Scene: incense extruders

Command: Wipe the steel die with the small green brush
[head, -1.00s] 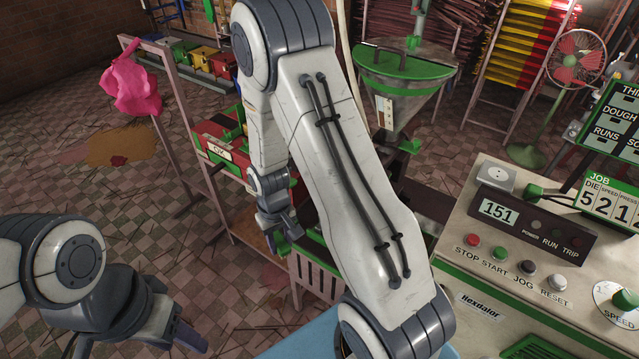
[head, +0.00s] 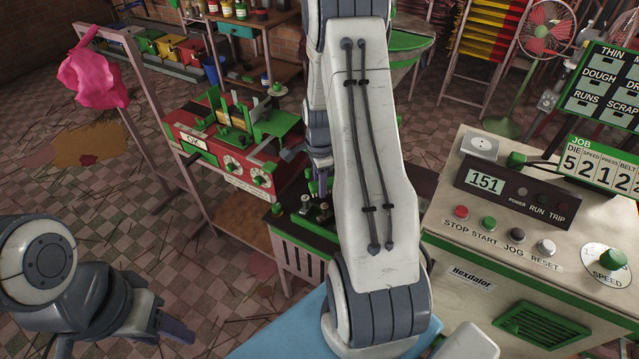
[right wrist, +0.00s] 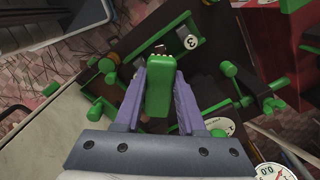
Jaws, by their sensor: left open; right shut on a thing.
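My right gripper (right wrist: 158,95) is shut on a green brush (right wrist: 158,88), whose block-like handle lies between the two purple fingers in the right wrist view. Its far end is over a dark bench top with green and dark parts. In the head view my right gripper (head: 318,180) is small and partly behind my own arm, above the dark bench. My left gripper (head: 170,325) is open and empty at the lower left, away from the bench.
A red machine (head: 215,150) with green parts stands behind the bench (head: 300,240). A control cabinet (head: 500,250) with buttons stands at the right. A pink cloth (head: 92,72) hangs on a frame at the left. Open tiled floor lies at the left.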

